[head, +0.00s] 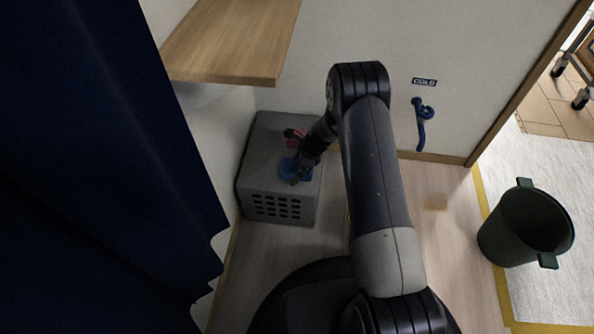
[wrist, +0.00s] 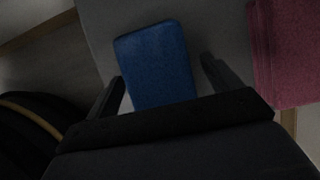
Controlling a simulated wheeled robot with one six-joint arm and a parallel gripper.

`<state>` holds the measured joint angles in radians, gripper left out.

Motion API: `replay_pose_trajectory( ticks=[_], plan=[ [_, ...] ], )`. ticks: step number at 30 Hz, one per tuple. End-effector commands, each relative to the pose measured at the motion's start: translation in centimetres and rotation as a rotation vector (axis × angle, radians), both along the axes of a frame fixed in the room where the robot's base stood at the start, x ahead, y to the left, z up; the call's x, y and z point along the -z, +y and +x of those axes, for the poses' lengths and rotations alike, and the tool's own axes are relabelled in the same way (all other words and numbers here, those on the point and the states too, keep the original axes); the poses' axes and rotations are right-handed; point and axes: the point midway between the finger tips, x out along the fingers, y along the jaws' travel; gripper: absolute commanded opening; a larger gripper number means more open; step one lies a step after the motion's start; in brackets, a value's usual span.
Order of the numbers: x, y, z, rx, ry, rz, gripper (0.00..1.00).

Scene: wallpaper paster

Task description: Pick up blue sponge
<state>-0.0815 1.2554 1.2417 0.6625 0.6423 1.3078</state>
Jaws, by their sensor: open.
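The blue sponge (head: 288,169) lies on top of a grey box (head: 262,205), partly hidden by my gripper in the head view. In the wrist view the blue sponge (wrist: 158,62) is a rounded rectangle lying ahead of and between the two fingers. My gripper (wrist: 162,88) is open, with one finger on each side of the sponge's near part. My gripper (head: 298,172) also shows in the head view, low over the box top. I cannot tell whether the fingers touch the sponge.
A dark red item (wrist: 288,52) lies on the box to the right of the sponge. A wooden shelf (head: 225,45) overhangs at the upper left, and a dark blue curtain (head: 90,170) hangs at the left. A green bucket (head: 505,235) stands at the right. A blue tap (head: 421,120) is on the wall.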

Motion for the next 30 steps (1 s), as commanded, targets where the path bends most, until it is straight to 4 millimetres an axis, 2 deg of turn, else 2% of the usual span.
replay_pose_trajectory(
  ticks=[12,30],
  plan=[
    [0.33,-0.02,-0.01,0.0,0.0,0.0,0.85],
    [0.25,-0.02,-0.01,0.0,0.0,0.0,0.38]
  ],
)
